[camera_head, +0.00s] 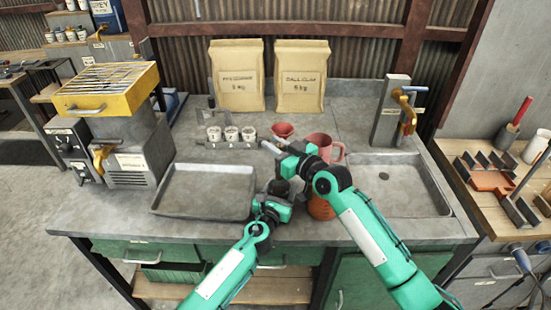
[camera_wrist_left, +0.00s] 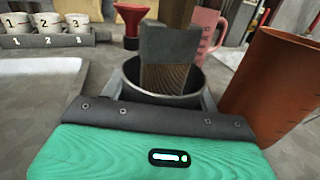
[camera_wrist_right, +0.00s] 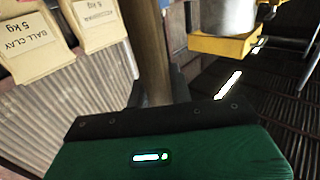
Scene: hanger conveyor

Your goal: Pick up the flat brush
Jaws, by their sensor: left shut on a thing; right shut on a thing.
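The flat brush has a wooden handle, a grey ferrule and brown bristles (camera_wrist_left: 165,77) in the left wrist view. My right gripper (camera_head: 284,153) is shut on its handle, which also shows in the right wrist view (camera_wrist_right: 152,50). The brush stands roughly upright, bristles down, at the mouth of a dark round cup (camera_wrist_left: 183,99). I cannot tell how deep the bristles reach. My left gripper (camera_head: 279,188) is shut on this cup, below the right gripper. In the head view the arms hide most of the brush and cup.
A pink jug (camera_head: 328,146) and red funnel (camera_head: 282,131) stand close behind. An orange beaker (camera_head: 321,207) is right of the left gripper. A grey tray (camera_head: 205,209) lies left, a sink (camera_head: 405,191) right. Three white cups (camera_head: 231,133) and two bags (camera_head: 301,76) stand behind.

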